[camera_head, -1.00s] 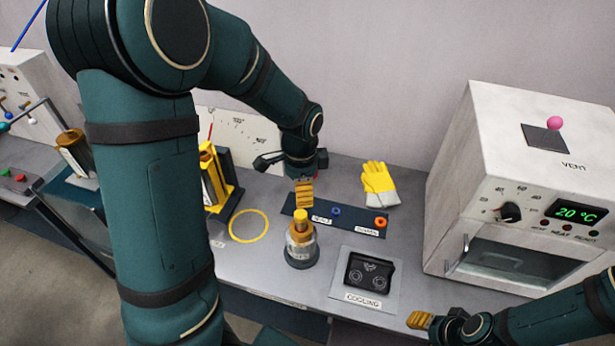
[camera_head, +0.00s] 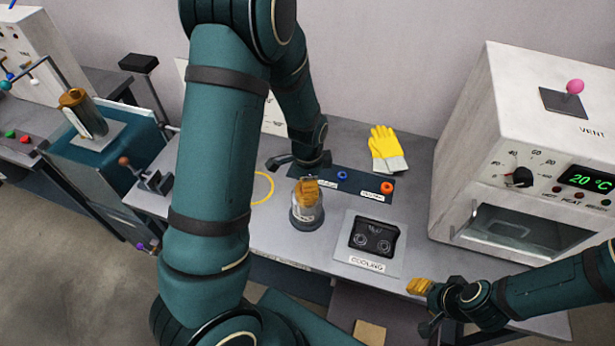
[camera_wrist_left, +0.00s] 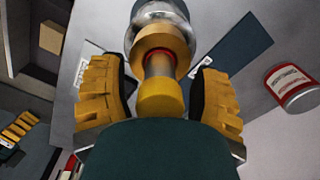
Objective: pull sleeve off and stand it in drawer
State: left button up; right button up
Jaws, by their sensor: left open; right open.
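A metal cylinder (camera_head: 306,218) stands upright on a dark round base on the bench. In the left wrist view it shows as a glass-like or metal body (camera_wrist_left: 160,15) with a brass collar (camera_wrist_left: 165,42), a thin red ring, a grey shaft and a yellow cap (camera_wrist_left: 160,98). I cannot tell which part is the sleeve. My left gripper (camera_head: 308,190) is over its top; its open fingers straddle the shaft and cap, with gaps on both sides. My right gripper (camera_head: 420,287) is open and empty at the bench's front right. No drawer is clearly identifiable.
A black cooling block (camera_head: 373,240) lies right of the cylinder. A white oven (camera_head: 490,140) stands farther right, and yellow gloves (camera_head: 386,145) lie behind. A yellow ring mark (camera_head: 263,188) is on the bench. A tan patch (camera_head: 370,333) shows below the front edge.

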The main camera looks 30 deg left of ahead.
pick_arm(q)
grip_shut()
dwell(0.7)
jog(key=shift+r+p, duration=0.55)
jog(key=shift+r, duration=0.2)
dwell(0.5)
jog(key=shift+r+p, duration=1.7)
jog(key=shift+r, duration=0.5)
